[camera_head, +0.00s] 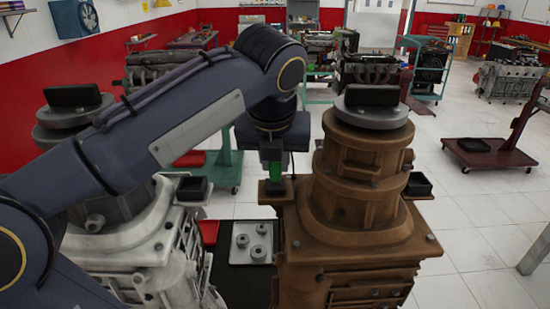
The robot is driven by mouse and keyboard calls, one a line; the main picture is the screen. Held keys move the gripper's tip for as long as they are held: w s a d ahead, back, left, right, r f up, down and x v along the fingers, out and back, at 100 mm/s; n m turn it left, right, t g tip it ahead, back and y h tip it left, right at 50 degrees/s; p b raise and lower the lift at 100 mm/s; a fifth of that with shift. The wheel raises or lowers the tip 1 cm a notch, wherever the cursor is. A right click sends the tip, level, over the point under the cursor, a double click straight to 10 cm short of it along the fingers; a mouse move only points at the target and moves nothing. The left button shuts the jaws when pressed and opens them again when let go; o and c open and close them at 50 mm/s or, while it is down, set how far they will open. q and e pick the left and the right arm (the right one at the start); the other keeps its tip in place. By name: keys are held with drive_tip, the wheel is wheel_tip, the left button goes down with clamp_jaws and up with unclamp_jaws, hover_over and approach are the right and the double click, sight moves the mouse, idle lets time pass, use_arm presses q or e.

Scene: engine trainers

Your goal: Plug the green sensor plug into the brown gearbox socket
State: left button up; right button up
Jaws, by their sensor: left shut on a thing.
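The brown gearbox (348,233) stands upright just right of centre. A small brown ledge with the socket (266,194) sticks out from its left side. My left arm reaches in from the left, and its dark gripper (272,160) points down over this ledge. It is shut on the green sensor plug (274,168), of which only a little green shows between the fingers. The plug is upright, right over the socket. The gripper hides the contact, so I cannot tell whether the plug is in the socket or just above it. My right gripper is not in view.
A grey-white gearbox (143,255) stands at the left, partly behind my left arm. Between the gearboxes a grey tray (240,257) holds several round metal parts. A black open box (418,185) sits on the brown gearbox's right side. White floor at the right is mostly free.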

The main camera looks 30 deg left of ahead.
use_arm(q)
drive_tip(key=shift+p, duration=0.6)
idle(0.8)
drive_tip(key=shift+f+b, duration=0.4)
drive_tip(key=shift+f, duration=0.2)
idle(0.4)
drive_tip(key=o, duration=1)
drive_tip(key=v, duration=0.7)
drive_tip(key=shift+s+r, duration=0.15)
drive_tip(key=shift+r, duration=0.25)
